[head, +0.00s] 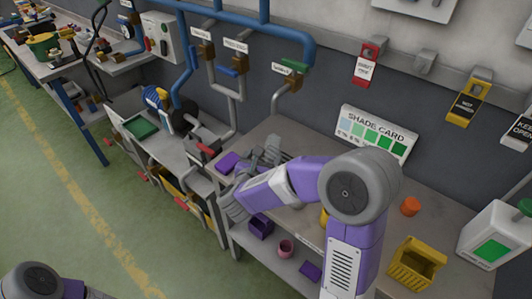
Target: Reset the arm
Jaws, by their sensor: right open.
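My right arm, purple and grey, reaches from the lower right over the workbench (435,210). Its grey gripper (268,151) is over the left part of the bench, by a purple block (228,162). The gripper is open, and I see nothing held in it. The wrist hides part of the bench's left edge. Only a grey joint and a bit of purple of my left arm show at the bottom left corner; the left gripper is out of the picture.
A shade card (376,134) stands at the bench's back. An orange cup (410,206), a yellow basket (416,263) and a white jug (492,235) are on the right. Blue pipes with valves (290,67) run along the wall. Green floor (60,200) is clear at left.

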